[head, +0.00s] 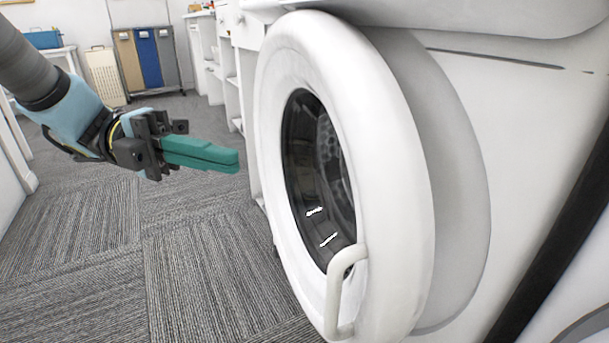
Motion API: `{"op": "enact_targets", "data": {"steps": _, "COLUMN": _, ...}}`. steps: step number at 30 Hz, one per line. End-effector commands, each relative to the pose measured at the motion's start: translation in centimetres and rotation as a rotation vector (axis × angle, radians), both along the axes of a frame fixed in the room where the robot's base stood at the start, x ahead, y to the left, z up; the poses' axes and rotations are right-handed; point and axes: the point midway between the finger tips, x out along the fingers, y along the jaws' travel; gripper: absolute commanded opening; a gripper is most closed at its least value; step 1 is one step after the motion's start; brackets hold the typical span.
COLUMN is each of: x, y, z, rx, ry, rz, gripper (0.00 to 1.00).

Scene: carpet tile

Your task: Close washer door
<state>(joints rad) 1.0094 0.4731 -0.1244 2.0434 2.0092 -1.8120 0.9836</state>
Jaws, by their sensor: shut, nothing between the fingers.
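The washer door (392,165) is a thick white ring with a dark round window (317,170). It stands partly open, with a gap between it and the white washer body (525,130). A white handle (337,300) sits at the door's lower edge, near the bottom of the picture. My gripper (238,160) has green fingers pressed together with nothing between them. It is to the left of the door, at about the height of the window, pointing right, and appears apart from the door. The washer opening behind the door is mostly hidden.
Grey carpet tile (190,270) lies clear below and left of the door. White shelving (222,65) stands behind the door. Tall bins in tan, blue and grey (147,60) stand at the back, with a white hamper (103,76) beside them and a table (60,55) at the far left.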

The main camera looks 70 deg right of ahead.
Motion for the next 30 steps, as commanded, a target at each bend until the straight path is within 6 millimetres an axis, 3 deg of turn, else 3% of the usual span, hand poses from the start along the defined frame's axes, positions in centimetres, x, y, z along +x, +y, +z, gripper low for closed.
{"op": "enact_targets", "data": {"steps": 15, "x": -9.6, "y": 0.5, "z": -0.2, "rx": 0.000, "ry": -0.002, "rz": -0.002, "gripper": 0.00}}
{"op": "enact_targets", "data": {"steps": 21, "x": -11.6, "y": -1.5, "z": -0.2, "rx": -0.001, "ry": -0.001, "rz": 0.001, "gripper": 0.00}}
{"op": "enact_targets", "data": {"steps": 30, "x": -12.4, "y": -2.4, "z": 0.1, "rx": 0.002, "ry": 0.000, "rz": 0.004, "gripper": 0.00}}
